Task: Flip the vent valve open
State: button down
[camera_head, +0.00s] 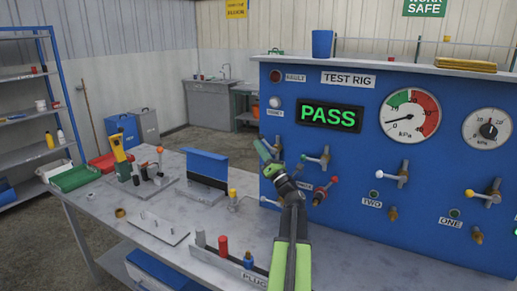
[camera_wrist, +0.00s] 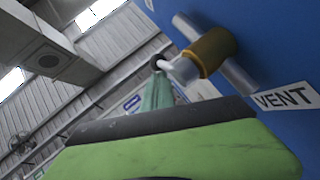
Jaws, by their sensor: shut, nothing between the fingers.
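In the head view my gripper (camera_head: 264,149) is at the left part of the panel front and seems to hide most of the vent valve.
The blue test rig panel (camera_head: 350,160) carries a lit PASS display (camera_head: 330,115), a gauge (camera_head: 409,117) and more valves, including a red-knobbed one (camera_head: 320,193) close to my arm. The bench (camera_head: 150,215) holds a blue upright plate (camera_head: 206,166) and several small parts.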

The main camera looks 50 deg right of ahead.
jog(key=shift+s+r+p, duration=0.25)
jog(key=shift+r+p, duration=0.05)
jog(key=shift+r, duration=0.1)
dwell(1.4)
jog(key=b+v, duration=0.6)
jog(key=v, duration=0.6)
jog(key=shift+b, duration=0.4)
jog(key=shift+r, duration=0.1)
